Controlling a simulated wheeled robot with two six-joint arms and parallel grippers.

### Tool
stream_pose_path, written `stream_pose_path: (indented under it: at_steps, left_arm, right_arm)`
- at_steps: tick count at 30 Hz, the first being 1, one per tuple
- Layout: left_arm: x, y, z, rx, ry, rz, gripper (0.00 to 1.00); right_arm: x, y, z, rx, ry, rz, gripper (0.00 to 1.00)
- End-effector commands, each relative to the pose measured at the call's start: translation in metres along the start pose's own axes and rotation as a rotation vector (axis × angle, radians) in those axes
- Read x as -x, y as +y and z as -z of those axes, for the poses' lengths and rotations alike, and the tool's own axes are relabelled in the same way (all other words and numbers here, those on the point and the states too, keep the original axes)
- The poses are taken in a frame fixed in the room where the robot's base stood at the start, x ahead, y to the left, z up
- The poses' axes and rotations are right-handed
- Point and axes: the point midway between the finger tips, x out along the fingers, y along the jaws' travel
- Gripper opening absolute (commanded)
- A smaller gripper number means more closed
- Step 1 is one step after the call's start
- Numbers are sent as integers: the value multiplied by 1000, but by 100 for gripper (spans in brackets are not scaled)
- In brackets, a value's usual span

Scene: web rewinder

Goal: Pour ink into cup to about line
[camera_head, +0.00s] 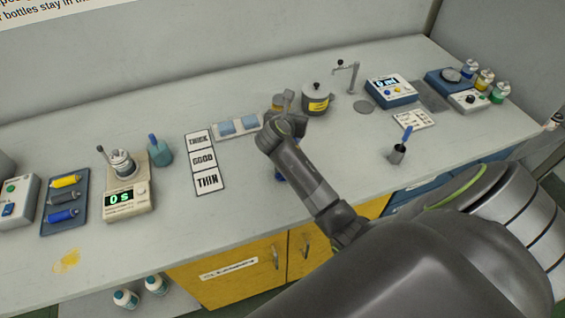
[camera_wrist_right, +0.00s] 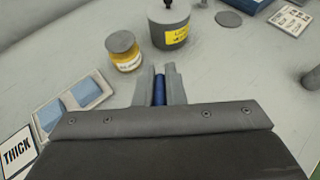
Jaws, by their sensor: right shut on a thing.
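My right gripper (camera_head: 285,100) is over the middle of the bench. In the right wrist view the gripper (camera_wrist_right: 160,75) is shut on a narrow blue thing (camera_wrist_right: 159,92), mostly hidden by the fingers. A grey lidded pot with a yellow label (camera_head: 317,101) stands just beyond the fingers; it also shows in the wrist view (camera_wrist_right: 170,25). Beside it is a small grey-lidded amber jar (camera_wrist_right: 125,54). A metal cup (camera_head: 121,163) sits on a device reading "0 s". I cannot tell which vessel holds the ink. My left gripper is not in view.
THICK, GOOD and THIN cards (camera_head: 203,160) lie left of my arm, near a tray with blue blocks (camera_head: 238,126). A teal cup (camera_head: 160,151) and dark holder (camera_head: 397,154) hold blue-handled tools. A scale (camera_head: 391,92) stands right. The front left bench is mostly clear.

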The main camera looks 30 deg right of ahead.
Motion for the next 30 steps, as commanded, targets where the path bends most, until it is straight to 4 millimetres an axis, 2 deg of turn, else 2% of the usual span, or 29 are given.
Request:
stream_pose_path:
  at_steps: [30]
  left_arm:
    - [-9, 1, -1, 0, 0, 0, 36]
  right_arm:
    - [-2, 0, -3, -1, -26, -1, 0]
